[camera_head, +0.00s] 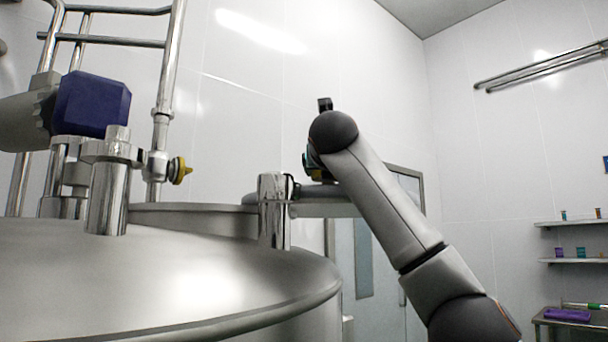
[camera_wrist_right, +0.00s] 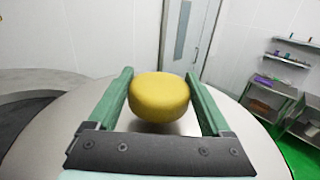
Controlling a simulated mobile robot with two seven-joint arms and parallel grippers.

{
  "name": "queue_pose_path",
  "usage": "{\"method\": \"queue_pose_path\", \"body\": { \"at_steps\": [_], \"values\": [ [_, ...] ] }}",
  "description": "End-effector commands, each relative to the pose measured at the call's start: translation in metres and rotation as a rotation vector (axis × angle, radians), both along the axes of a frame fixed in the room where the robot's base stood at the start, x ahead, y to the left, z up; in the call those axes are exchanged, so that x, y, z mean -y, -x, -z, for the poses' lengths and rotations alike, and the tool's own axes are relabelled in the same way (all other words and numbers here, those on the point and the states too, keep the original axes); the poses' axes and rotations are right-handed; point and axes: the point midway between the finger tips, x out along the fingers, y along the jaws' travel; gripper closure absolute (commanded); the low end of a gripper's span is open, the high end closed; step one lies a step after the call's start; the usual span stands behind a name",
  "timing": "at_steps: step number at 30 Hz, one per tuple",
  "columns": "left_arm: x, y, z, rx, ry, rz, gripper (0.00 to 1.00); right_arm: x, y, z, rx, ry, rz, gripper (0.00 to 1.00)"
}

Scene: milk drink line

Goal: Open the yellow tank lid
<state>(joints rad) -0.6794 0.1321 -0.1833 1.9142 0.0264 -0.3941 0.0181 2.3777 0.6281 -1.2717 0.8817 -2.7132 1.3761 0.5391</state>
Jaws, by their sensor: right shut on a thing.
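The steel tank (camera_head: 180,285) fills the left of the head view. Its round hatch lid (camera_head: 190,213) sits on top, level and apparently closed. A flat steel arm (camera_head: 325,207) runs to the lid's right side. A round yellow knob (camera_wrist_right: 160,97) stands between the green fingers of my right gripper (camera_wrist_right: 160,78), which is shut on it. In the head view my right arm comes from the lower right and hides most of the gripper and knob. My left gripper is not in view.
A blue-capped valve (camera_head: 92,104) and steel pipes (camera_head: 165,90) with a small yellow handle (camera_head: 180,170) stand at the left. A door (camera_head: 372,260) is behind my arm. Shelves (camera_head: 575,224) with small items and a side table (camera_head: 580,322) are at the right.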

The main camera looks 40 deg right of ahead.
Motion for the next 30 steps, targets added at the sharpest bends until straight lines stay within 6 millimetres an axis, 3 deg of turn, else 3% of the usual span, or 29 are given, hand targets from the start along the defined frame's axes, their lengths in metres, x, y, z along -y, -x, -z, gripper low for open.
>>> {"method": "queue_pose_path", "body": {
  "at_steps": [9, 23, 24, 28, 30],
  "values": [
    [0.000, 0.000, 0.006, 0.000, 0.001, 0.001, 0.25, 0.006, 0.018, 0.003, -0.005, -0.007, 0.090, 1.00],
    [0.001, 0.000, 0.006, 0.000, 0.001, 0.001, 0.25, 0.006, 0.019, 0.003, -0.006, -0.009, 0.099, 1.00],
    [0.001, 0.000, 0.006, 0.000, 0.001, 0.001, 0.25, 0.006, 0.019, 0.003, -0.006, -0.009, 0.099, 0.15],
    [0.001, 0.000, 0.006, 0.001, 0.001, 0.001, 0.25, 0.005, 0.019, 0.002, -0.005, -0.006, 0.099, 0.00],
    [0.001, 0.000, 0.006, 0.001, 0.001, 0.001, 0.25, 0.005, 0.020, 0.002, -0.003, -0.005, 0.099, 0.00]
  ]
}}
